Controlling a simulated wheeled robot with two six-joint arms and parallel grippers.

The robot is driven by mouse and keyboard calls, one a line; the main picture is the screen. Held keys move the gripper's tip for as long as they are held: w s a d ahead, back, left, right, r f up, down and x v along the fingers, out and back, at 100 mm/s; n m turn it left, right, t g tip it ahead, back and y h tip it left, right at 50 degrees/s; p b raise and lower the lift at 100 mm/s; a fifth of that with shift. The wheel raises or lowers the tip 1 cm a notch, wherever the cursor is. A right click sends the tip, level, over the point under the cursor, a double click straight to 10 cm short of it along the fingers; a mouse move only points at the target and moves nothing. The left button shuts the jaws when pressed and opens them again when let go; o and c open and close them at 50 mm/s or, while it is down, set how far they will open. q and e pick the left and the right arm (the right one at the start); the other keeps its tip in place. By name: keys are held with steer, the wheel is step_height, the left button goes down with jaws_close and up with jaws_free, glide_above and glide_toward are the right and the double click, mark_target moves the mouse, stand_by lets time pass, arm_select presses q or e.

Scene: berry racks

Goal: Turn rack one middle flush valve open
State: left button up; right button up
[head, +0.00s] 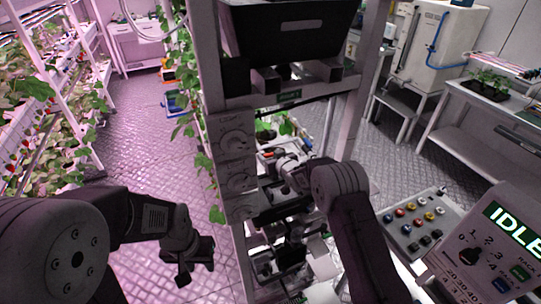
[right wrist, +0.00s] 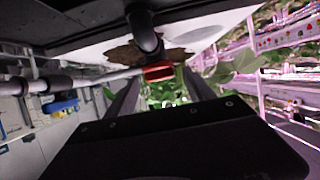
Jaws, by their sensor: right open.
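A red valve handle (right wrist: 158,72) hangs below a dark pipe stub under a tray in the right wrist view, just beyond the dark body of my right gripper. A small orange-red piece, likely the same handle, shows in the head view (head: 268,154) beside the rack post. My right gripper (head: 278,190) is inside the rack end, close below that piece, open; its fingertips are hard to make out and no contact shows. Whether the valve is open cannot be told. My left gripper (head: 192,266) hangs empty over the floor at lower left, its jaw gap unclear.
A post panel with round dials (head: 237,165) stands left of my right gripper. A black tray (head: 290,35) is above it. A button panel (head: 420,222) is at right. The left aisle floor (head: 135,130) is free.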

steer(key=shift+w+a+f, duration=0.1)
steer(key=shift+w, duration=0.05)
steer(key=c, duration=1.3)
steer(key=n+y+p, duration=0.1)
steer(key=n+g+p, duration=0.1)
steer(key=p, duration=0.1)
steer(key=shift+w+d+y, duration=0.1)
steer(key=shift+d+y, duration=0.2)
steer(key=shift+y, duration=0.1)
jaws_close()
steer(key=shift+n+g+y+p, duration=0.45)
steer(key=shift+n+g+y, duration=0.25)
steer(key=shift+w+d+f+n+g+y+b, duration=0.1)
steer(key=shift+f+n+g+y+b, duration=0.1)
steer(key=shift+n+g+y+b, duration=0.6)
steer(key=shift+n+b, duration=0.2)
steer(key=shift+b, duration=0.05)
steer(key=shift+r+n+g+y+b, duration=0.1)
steer(key=shift+n+g+y+b, duration=0.2)
steer(key=shift+b, duration=0.05)
